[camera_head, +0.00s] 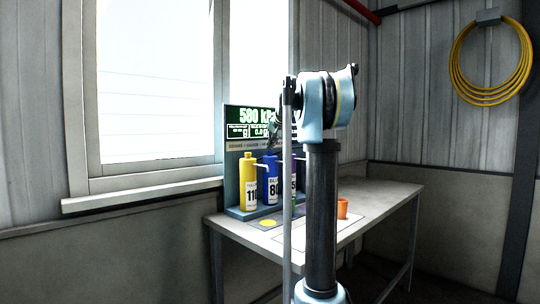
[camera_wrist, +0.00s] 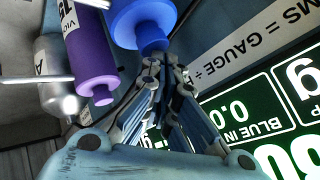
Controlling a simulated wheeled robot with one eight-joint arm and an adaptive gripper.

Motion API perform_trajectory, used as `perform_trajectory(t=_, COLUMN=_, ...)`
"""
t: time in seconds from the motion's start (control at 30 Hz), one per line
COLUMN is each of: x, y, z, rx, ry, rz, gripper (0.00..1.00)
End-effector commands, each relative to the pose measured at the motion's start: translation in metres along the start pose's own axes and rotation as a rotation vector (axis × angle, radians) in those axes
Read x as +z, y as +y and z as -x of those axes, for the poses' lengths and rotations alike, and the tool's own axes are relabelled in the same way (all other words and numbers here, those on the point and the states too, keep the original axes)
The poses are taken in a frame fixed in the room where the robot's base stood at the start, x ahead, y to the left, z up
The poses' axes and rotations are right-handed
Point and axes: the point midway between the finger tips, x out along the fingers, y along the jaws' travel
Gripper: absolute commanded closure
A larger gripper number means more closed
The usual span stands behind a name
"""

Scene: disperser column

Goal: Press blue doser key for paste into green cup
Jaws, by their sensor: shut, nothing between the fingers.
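The blue doser (camera_head: 270,184) stands between the yellow doser and my arm in the head view. In the wrist view its blue body (camera_wrist: 140,14) and narrow top (camera_wrist: 153,40) show upside down at the top. My gripper (camera_wrist: 165,66) is shut and empty, its fingertips close to that narrow top; I cannot tell whether they touch. In the head view my arm hides most of the gripper. A green screen (camera_wrist: 235,112) reads "BLUE IN" 0.0 in the wrist view.
A yellow doser (camera_head: 249,184) stands left of the blue one. A purple doser (camera_wrist: 90,60) and a pale doser (camera_wrist: 55,75) are beside it in the wrist view. An orange cup (camera_head: 342,208) stands on the table (camera_head: 385,198).

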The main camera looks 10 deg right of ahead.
Motion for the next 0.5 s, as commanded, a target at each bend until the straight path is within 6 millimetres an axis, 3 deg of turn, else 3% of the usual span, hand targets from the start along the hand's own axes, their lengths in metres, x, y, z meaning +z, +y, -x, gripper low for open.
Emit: perform_trajectory(t=0.5, x=0.0026, y=0.0025, z=-0.0035, rx=0.000, ry=0.000, rz=0.000, gripper=1.00)
